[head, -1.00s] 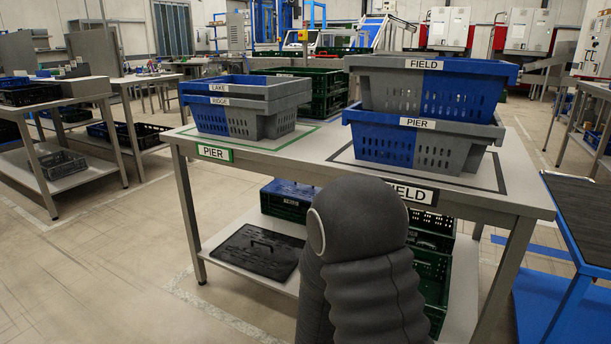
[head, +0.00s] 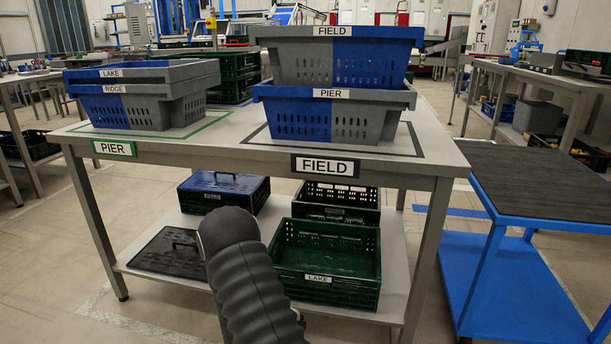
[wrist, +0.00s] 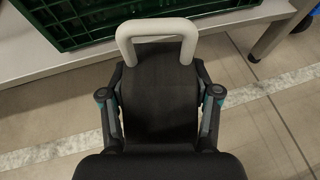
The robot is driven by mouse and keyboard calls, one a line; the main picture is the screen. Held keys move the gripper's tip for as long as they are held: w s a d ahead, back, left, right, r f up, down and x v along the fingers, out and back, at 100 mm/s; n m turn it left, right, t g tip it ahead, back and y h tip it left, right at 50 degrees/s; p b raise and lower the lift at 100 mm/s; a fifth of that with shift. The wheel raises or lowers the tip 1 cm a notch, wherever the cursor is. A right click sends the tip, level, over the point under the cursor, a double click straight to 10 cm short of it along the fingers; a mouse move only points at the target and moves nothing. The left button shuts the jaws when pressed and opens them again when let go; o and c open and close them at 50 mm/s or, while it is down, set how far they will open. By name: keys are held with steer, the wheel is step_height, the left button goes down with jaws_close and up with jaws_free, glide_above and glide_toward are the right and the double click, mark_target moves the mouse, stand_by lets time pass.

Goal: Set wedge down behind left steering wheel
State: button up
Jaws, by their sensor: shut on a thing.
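The wedge (wrist: 160,100), a dark block with a light looped handle (wrist: 158,29) at its far end, is between the fingers of my gripper (wrist: 160,93) in the wrist view. The fingers are shut on its two sides. It hangs over the floor in front of a table's low shelf. In the head view only my arm shows; gripper and wedge are out of sight. A blue cart (head: 525,268) with a dark ribbed top stands at the right. Its wheels are cut off or too unclear to make out, so no steering wheel is clearly seen.
A grey table (head: 240,151) holds stacked blue and grey crates (head: 345,63). Its lower shelf (head: 395,265) carries green crates (head: 325,290) and a black lid (head: 165,250). A gap of floor lies between the table and the cart.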

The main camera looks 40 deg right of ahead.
steer(key=s+d+f+m+g+h+b, duration=0.1)
steer(key=s+d+f+m+g+b, duration=0.2)
steer(key=s+d+f+m+g, duration=0.6)
steer(key=w+f+n, duration=0.1)
steer(key=w+f, duration=0.1)
steer(key=f, duration=0.1)
steer(key=w+f+n+t+b, duration=0.1)
steer(key=w+f, duration=0.2)
steer(key=w+f+n+t, duration=0.1)
steer(key=w+f, duration=0.1)
steer(key=f, duration=0.2)
steer(key=shift+w+a+f, duration=0.1)
steer(key=shift+w+a, duration=0.2)
steer(key=shift+w, duration=0.05)
steer(key=shift+f+b, duration=0.6)
steer(key=shift+f, duration=1.35)
steer(key=o, duration=1.5)
steer(key=shift+f, duration=0.1)
